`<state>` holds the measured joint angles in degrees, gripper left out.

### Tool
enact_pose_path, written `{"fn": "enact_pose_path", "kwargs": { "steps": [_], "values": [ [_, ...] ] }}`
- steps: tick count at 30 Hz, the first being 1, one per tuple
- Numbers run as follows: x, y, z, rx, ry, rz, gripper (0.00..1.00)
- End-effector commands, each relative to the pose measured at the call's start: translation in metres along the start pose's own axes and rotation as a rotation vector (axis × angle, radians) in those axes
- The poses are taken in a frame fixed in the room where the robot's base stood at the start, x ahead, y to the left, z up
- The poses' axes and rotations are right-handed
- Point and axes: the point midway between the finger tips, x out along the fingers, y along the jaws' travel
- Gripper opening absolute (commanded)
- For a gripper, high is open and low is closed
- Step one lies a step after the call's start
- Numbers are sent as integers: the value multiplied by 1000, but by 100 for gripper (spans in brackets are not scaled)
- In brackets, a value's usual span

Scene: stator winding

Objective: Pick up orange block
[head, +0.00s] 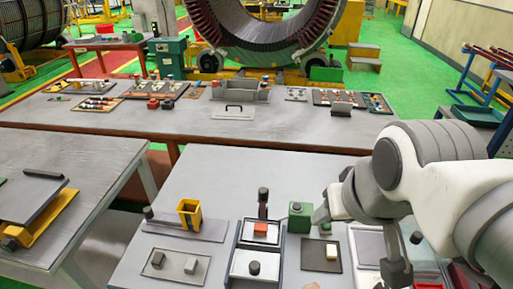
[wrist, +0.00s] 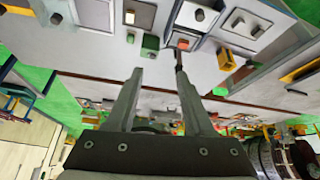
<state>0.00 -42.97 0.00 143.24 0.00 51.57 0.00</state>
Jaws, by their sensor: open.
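The orange block (head: 260,229), small and reddish-orange, sits on a pale plate in a dark-edged tray on the near table. In the wrist view the orange block (wrist: 183,44) shows just beyond the tip of the right-hand finger. My gripper (wrist: 157,72) is open, with nothing seen between its fingers; the picture there is upside down. A green box (wrist: 150,45) appears beyond the gap between the fingertips. In the head view my arm comes in from the right, and the gripper is hard to make out.
The green box (head: 300,217) stands to the right of the orange block, and a dark upright post (head: 263,203) stands behind it. A yellow bin (head: 189,215) is to the left. A dark knob (head: 254,268) sits in front. The table's back left is clear.

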Motion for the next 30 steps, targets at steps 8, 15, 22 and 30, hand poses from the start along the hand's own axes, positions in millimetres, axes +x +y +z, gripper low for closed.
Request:
{"fn": "enact_pose_path", "kwargs": {
  "steps": [8, 15, 22, 30],
  "values": [
    [40, -5, 0, 196, -148, -62, 52],
    [96, -9, -5, 489, -342, -152, 52],
    [150, -8, -11, 811, -558, -245, 52],
    [217, 2, -21, 1193, -814, -375, 52]
  ]
}}
